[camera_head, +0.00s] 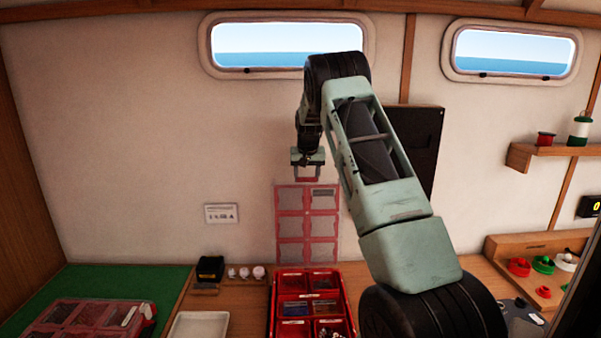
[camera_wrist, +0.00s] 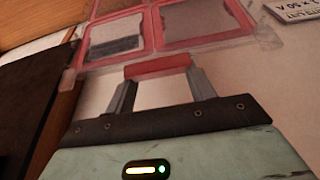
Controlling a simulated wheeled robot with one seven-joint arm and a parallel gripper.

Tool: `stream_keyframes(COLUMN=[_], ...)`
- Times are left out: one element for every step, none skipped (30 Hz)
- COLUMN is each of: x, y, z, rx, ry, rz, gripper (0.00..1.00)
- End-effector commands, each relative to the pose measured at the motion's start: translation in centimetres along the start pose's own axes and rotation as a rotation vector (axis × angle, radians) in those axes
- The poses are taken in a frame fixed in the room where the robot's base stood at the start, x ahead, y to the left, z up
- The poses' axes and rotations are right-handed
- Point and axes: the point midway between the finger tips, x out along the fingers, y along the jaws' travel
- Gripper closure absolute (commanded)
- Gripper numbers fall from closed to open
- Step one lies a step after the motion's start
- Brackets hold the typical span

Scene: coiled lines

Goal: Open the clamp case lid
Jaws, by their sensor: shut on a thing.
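The red clamp case (camera_head: 270,312) stands on the bench in the middle of the head view, its compartments exposed and holding small parts. Its clear, red-framed lid (camera_head: 307,213) stands about upright at the back of the case, in front of the wall. My gripper (camera_head: 307,178) is at the lid's top edge. In the wrist view my gripper (camera_wrist: 158,78) is shut on the red grip (camera_wrist: 157,65) at the edge of the lid (camera_wrist: 155,40), one finger at each end.
A closed red case (camera_head: 85,318) lies on the green mat (camera_head: 105,283) at the left. A white tray (camera_head: 200,325), a black box (camera_head: 210,268) and small round pieces (camera_head: 246,272) are left of the open case. A shelf (camera_head: 550,150) is at the right.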

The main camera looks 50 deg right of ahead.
Motion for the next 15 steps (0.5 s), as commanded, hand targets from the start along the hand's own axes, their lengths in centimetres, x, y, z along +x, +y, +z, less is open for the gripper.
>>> stream_keyframes(x=[0.4,0.6,0.8,0.9,1.0,1.1,1.2,1.3,1.4,1.5,1.6,1.6,1.6,1.7,1.7], y=[0.2,0.3,0.4,0.5,0.5,0.5,0.6,0.6,0.6,0.7,0.7,0.7,0.7,0.7,0.7], z=[-0.1,-0.3,-0.5,-0.7,-0.8,-0.9,-1.0,-1.1,-1.1,-1.2,-1.2,-1.3,-1.3,-1.3,-1.3], rx=[-0.001,-0.001,-0.001,-0.001,-0.002,-0.003,-0.003,-0.003,-0.004,-0.004,-0.004,-0.004,-0.004,-0.004,-0.004], ry=[-0.025,-0.034,-0.044,-0.050,-0.057,-0.065,-0.069,-0.074,-0.079,-0.083,-0.085,-0.087,-0.089,-0.090,-0.092], rz=[0.002,0.002,0.001,0.001,0.001,0.001,0.001,0.001,0.001,0.001,0.001,0.000,0.000,0.000,0.000], gripper=[0.87,0.87,0.87,0.87,0.87,0.87,0.87,0.87,0.87,0.87,0.87,0.87,0.87,0.87,0.87])
